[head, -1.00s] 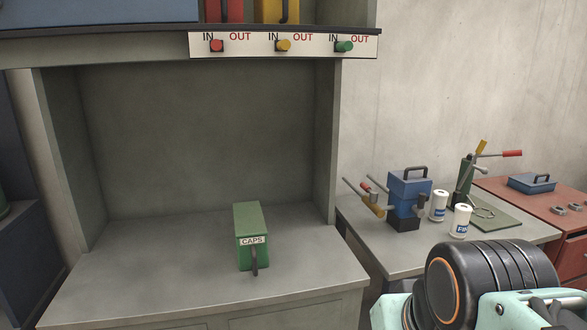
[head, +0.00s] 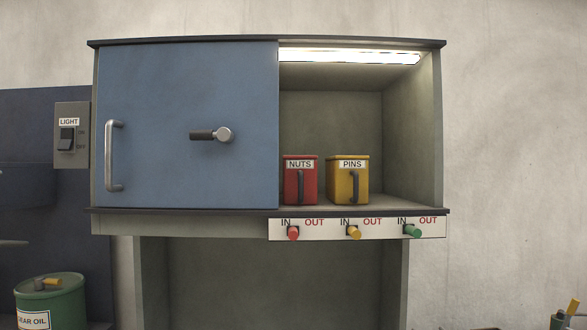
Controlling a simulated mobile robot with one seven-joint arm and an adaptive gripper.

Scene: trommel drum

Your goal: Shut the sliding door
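The blue sliding door (head: 188,165) covers the left part of the upper cabinet in the head view. It has a vertical silver bar handle (head: 114,156) near its left edge and a knob with a dark grip (head: 212,135) right of its middle. The cabinet's right part is open, with its lit inside (head: 330,110) showing. My gripper is not in view.
A red NUTS bin (head: 300,182) and a yellow PINS bin (head: 348,182) stand in the open part. Below is an IN/OUT panel (head: 376,230) with red, yellow and green knobs. A LIGHT switch (head: 69,136) is left of the cabinet. A green gear oil drum (head: 50,300) stands lower left.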

